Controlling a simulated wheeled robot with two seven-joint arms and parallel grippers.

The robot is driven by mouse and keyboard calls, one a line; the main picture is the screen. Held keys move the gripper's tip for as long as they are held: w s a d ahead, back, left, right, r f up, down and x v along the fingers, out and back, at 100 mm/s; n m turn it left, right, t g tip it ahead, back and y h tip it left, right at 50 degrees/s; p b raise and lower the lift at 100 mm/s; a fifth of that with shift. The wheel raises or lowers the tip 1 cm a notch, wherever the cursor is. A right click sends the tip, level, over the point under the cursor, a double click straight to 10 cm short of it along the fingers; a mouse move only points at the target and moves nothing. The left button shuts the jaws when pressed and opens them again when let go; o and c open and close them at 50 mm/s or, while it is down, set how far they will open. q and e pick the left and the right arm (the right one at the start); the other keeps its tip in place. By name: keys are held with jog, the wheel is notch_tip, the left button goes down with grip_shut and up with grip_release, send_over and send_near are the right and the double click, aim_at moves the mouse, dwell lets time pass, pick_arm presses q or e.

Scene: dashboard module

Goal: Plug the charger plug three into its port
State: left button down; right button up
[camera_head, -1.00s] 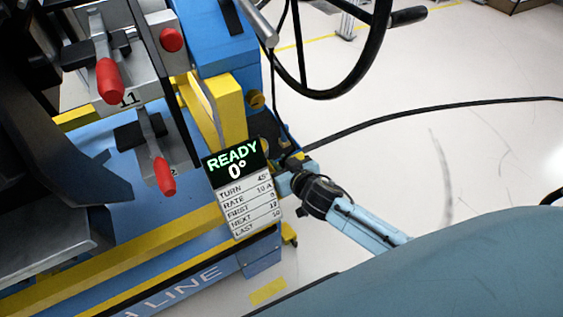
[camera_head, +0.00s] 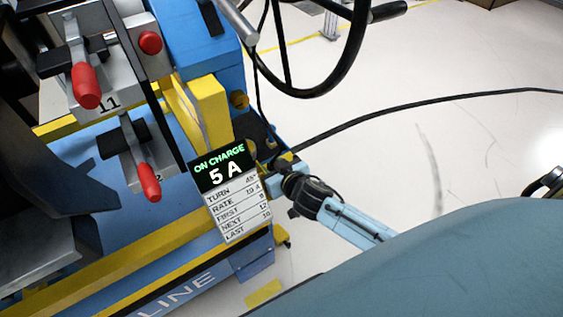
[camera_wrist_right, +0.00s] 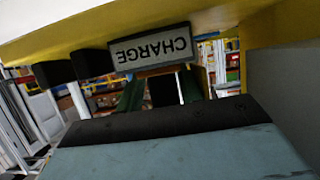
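My right gripper (camera_head: 275,163) is at the lower right corner of the blue machine, partly hidden behind the display panel (camera_head: 220,165), which reads ON CHARGE, 5 A. In the right wrist view two dark green fingers (camera_wrist_right: 160,92) stand on either side of a dark block (camera_wrist_right: 163,91), possibly the charger plug; I cannot tell whether they touch it. An upside-down CHARGE label (camera_wrist_right: 151,47) is just beyond the fingers. The port itself is hidden. A black cable (camera_head: 400,107) runs from the right to the gripper's area. My left gripper is not in view.
A black handwheel (camera_head: 322,90) is above the gripper. Red-handled clamps (camera_head: 148,182) stand at the left on the blue machine bed. A yellow block (camera_head: 210,105) is beside the display.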

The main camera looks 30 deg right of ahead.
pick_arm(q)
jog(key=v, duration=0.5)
pick_arm(e)
jog(key=shift+s+a+f, duration=0.1)
jog(key=shift+a+f, duration=0.05)
jog(key=shift+a, duration=0.3)
pick_arm(q)
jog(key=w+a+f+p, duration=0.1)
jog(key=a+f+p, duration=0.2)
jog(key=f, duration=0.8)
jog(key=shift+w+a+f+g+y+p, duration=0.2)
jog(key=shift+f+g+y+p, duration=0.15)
jog(key=shift+p, duration=0.5)
pick_arm(e)
jog(key=v, duration=1.3)
jog(key=shift+d+r, duration=0.35)
jog(key=shift+d, duration=0.05)
